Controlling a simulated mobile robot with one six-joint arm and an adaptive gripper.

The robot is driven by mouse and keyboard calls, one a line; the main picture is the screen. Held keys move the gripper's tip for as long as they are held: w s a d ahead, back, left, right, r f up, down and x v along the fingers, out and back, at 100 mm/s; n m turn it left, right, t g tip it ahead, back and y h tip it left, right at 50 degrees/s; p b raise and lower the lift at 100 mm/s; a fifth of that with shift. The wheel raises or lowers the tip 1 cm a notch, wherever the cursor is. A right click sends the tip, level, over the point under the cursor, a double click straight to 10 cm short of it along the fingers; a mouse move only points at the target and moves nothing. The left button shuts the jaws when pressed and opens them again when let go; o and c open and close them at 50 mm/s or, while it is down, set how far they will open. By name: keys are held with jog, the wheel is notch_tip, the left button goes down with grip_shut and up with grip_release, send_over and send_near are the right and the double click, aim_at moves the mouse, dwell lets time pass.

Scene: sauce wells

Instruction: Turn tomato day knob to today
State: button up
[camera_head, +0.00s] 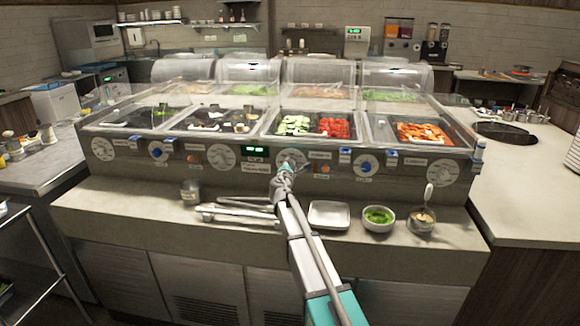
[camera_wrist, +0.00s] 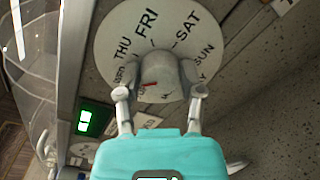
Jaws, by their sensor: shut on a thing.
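A white day dial (camera_wrist: 112,48) with a grey knob (camera_wrist: 172,75) fills the upper middle of the wrist view. THU, FRI, SAT and SUN are readable on it; other days are partly hidden by the knob and fingers. A short red mark shows on the knob's left side, near the half-hidden letters. My gripper (camera_wrist: 160,92) is shut on the knob, with one finger on each side. In the head view my gripper (camera_head: 283,180) reaches the counter's front panel at the dial (camera_head: 291,158), below the tray of red chopped tomato (camera_head: 333,127) and green slices.
A small green-lit display (camera_wrist: 85,120) sits left of the dial; it also shows in the head view (camera_head: 255,150). Other dials (camera_head: 224,157) and blue-centred knobs (camera_head: 365,167) line the panel. Tongs (camera_head: 238,214), a white dish (camera_head: 329,215) and a green sauce bowl (camera_head: 379,218) stand on the ledge.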

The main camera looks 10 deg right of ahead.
jog(key=shift+w, duration=0.1)
jog(key=o, duration=1.2)
jog(key=shift+c, duration=0.2)
